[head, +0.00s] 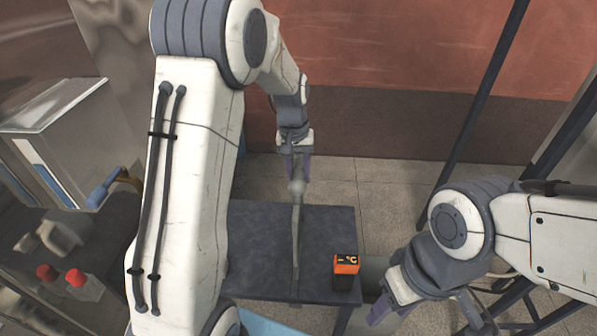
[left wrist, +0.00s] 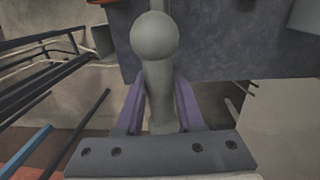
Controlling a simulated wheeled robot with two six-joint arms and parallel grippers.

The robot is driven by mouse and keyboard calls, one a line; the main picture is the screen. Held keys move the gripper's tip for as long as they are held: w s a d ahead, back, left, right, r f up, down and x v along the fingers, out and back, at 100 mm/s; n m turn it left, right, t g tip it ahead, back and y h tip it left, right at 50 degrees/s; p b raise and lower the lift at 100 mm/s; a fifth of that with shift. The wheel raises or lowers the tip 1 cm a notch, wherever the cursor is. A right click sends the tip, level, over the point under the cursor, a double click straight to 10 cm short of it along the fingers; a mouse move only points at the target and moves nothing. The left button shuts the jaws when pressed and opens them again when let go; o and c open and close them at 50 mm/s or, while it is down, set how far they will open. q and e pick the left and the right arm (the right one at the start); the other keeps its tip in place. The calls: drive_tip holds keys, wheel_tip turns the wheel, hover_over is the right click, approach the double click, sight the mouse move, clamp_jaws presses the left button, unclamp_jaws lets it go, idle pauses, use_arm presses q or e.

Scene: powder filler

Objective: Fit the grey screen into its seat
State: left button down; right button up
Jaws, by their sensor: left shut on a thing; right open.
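The grey screen (head: 295,235) shows in the head view as a long, thin grey piece, nearly edge-on, with a round knob at its far end. My left gripper (head: 297,178) is shut on its knobbed end at the far side of the dark table. In the left wrist view the grey knob (left wrist: 155,38) stands out beyond the purple fingers, which press on the stem from both sides. I cannot tell whether the screen touches the tabletop. My right gripper (head: 425,316) is open and empty at the lower right. I cannot make out the seat.
The dark table (head: 255,260) carries an orange-and-black box (head: 345,270) at its right front corner. A grey machine housing (head: 55,135) and two red-capped containers (head: 80,284) stand at the left. A dark slanted post (head: 473,120) rises at the right. Bare floor lies behind the table.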

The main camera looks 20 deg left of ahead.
use_arm(q)
drive_tip(key=shift+s+f+b, duration=0.1)
drive_tip(key=shift+f+b, duration=1.9)
drive_tip(key=shift+f, duration=0.9)
drive_tip(key=shift+p, duration=0.35)
